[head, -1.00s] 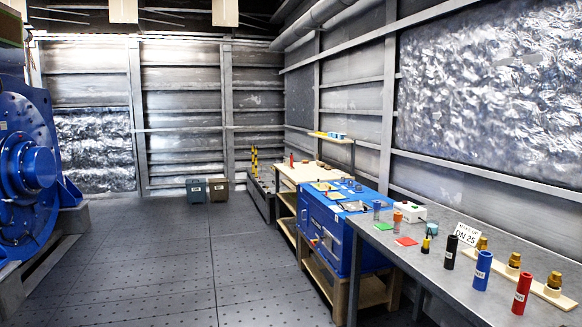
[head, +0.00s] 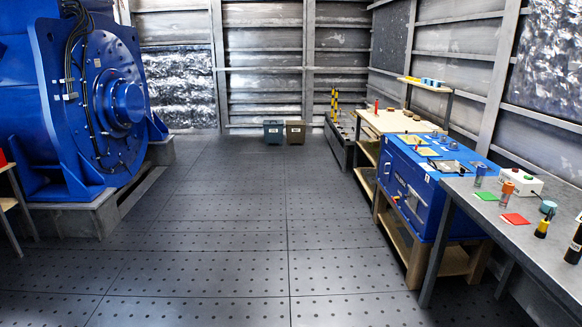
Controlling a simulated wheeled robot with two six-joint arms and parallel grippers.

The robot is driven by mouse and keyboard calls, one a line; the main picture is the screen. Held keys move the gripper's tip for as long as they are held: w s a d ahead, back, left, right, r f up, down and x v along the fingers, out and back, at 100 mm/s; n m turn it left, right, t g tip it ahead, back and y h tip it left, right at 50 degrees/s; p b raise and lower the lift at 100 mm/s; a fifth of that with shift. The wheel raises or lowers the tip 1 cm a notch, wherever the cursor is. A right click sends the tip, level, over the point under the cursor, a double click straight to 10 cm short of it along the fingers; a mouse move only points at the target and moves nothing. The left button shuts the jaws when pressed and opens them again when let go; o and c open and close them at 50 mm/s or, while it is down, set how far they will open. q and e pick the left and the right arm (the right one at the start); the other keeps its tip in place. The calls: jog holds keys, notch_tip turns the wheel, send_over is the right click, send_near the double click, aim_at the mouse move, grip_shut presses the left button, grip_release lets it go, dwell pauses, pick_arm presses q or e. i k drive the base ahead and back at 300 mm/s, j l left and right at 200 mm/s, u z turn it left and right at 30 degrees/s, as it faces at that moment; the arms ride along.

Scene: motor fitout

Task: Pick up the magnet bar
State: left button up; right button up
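I cannot make out a magnet bar for certain in the head view. Small items stand on the grey metal table (head: 484,214) at the right: a green square (head: 486,196), a red square (head: 515,219), a grey cylinder (head: 479,176), an orange-topped cylinder (head: 505,195), a yellow-and-black tool (head: 543,226) and a black cylinder (head: 575,246) cut by the picture edge. Neither of my grippers is in view.
A blue chest (head: 412,198) on a wooden stand and a wooden bench (head: 376,122) line the right wall. A large blue motor (head: 70,100) stands at left. Two bins (head: 273,132) are at the back. The middle floor is clear.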

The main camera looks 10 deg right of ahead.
aim_at(376, 109)
jog(key=i+j+z, duration=0.15)
jog(key=i, duration=4.75)
jog(key=i+z, duration=0.2)
jog(key=i, duration=0.65)
jog(key=i+j+z, duration=0.25)
jog(key=i, duration=0.55)
jog(key=l, duration=0.1)
